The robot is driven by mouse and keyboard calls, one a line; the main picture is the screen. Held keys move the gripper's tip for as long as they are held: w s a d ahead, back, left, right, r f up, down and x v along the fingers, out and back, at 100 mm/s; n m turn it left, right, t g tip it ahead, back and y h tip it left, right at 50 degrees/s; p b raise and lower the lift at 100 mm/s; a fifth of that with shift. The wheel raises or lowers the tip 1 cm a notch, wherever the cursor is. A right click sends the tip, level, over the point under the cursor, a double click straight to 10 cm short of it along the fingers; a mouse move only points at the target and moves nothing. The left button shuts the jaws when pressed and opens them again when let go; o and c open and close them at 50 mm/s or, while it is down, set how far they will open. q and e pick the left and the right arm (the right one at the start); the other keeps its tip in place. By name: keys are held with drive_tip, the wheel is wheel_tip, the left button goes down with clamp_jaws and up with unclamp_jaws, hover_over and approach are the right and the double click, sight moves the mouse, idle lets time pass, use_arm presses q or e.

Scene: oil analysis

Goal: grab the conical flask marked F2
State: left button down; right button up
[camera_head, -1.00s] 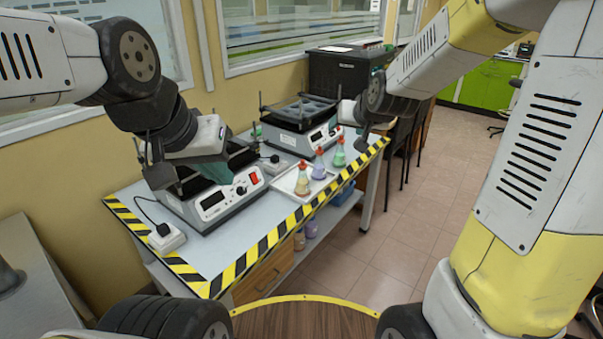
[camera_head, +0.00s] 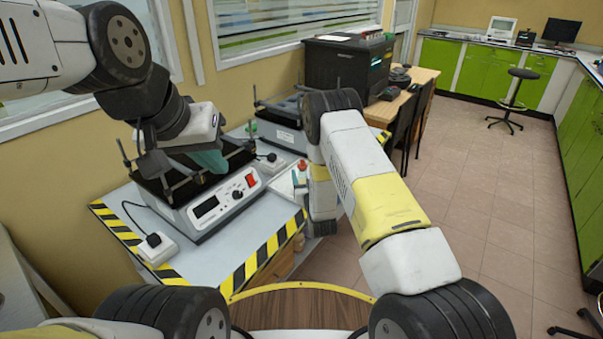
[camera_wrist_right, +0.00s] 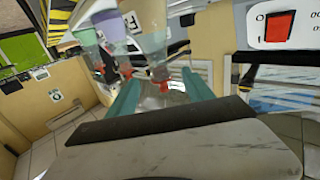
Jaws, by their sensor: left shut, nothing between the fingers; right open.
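In the right wrist view, three conical flasks with red stoppers appear upside down. The nearest, a clear flask (camera_wrist_right: 151,42), has its stopper (camera_wrist_right: 160,74) in line with the gap between the fingers. A purple flask (camera_wrist_right: 109,27) and a green flask (camera_wrist_right: 86,36) are beyond it to the left. A white label (camera_wrist_right: 131,22) shows an F; its number is not readable. My right gripper (camera_wrist_right: 160,90) is open, and I see no flask clamped. In the head view my right arm hides most of the flasks; one red stopper (camera_head: 302,165) shows. My left gripper (camera_head: 212,160) is shut and empty.
The near instrument (camera_head: 222,205) with a red switch stands under my left gripper. Another instrument (camera_head: 284,131) is behind it. A white power socket (camera_head: 157,249) and its cable lie on the table's left. The striped table edge (camera_head: 262,258) borders open floor.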

drive_tip(key=w, duration=0.2)
drive_tip(key=w+a, duration=0.1)
drive_tip(key=w, duration=0.4)
drive_tip(key=shift+w+a+f, duration=0.1)
drive_tip(key=shift+w+a, duration=0.2)
drive_tip(key=shift+c, duration=0.4)
clamp_jaws()
idle(0.7)
